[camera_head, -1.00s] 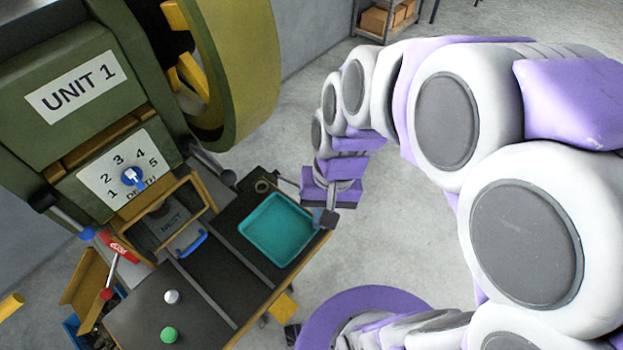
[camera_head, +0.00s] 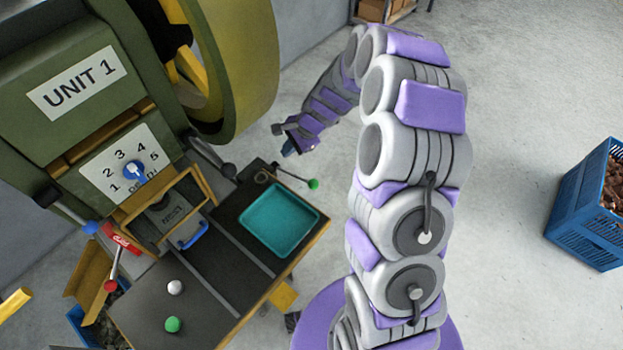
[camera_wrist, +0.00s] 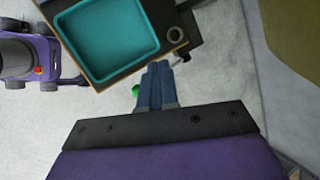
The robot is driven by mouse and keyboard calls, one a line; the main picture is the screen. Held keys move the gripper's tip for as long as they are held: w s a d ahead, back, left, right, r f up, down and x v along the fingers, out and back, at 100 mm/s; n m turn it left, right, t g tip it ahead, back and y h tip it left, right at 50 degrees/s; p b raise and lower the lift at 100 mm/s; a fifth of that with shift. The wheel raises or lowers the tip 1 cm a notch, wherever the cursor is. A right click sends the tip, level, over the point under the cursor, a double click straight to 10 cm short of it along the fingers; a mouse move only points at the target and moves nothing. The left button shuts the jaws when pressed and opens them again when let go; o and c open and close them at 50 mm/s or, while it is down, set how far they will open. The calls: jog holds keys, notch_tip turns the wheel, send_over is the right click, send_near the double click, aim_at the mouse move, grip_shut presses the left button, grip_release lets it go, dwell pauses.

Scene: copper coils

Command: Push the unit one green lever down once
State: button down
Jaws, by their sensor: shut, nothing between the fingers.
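The UNIT 1 machine (camera_head: 77,84) fills the left of the head view. A lever with a green ball knob (camera_head: 314,184) sticks out from the right side of its bench, beyond the teal tray. My gripper (camera_head: 288,149) is empty and its fingers are together, just above and left of that knob in the head view. In the wrist view, the shut fingers (camera_wrist: 158,72) point toward the bench edge. The green knob (camera_wrist: 135,90) shows just left of them, partly hidden. I cannot tell the height gap or whether they touch.
The teal tray (camera_head: 277,216) sits on the bench. A red-handled lever (camera_head: 111,285), a white knob (camera_head: 175,287) and another green knob (camera_head: 172,324) are at the bench's front left. A blue crate (camera_head: 582,228) stands at the far right.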

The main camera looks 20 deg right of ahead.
jog(key=w+d+f+m+t+h, duration=0.1)
jog(key=w+d+f+m, duration=0.3)
jog(key=f, duration=0.5)
jog(key=shift+w+d+f, duration=0.15)
jog(key=shift+w+d, duration=0.15)
jog(key=shift+d, duration=0.2)
jog(key=b, duration=0.6)
send_over(311, 180)
jog(key=f, duration=0.7)
jog(key=shift+w+a+f, duration=0.1)
jog(key=shift+w+a, duration=0.1)
jog(key=shift+w, duration=0.2)
jog(key=shift+s+d+f, duration=0.15)
jog(key=shift+s+f, duration=0.05)
jog(key=shift+f, duration=0.3)
jog(key=shift+s+f, duration=0.15)
jog(key=shift+f, duration=0.15)
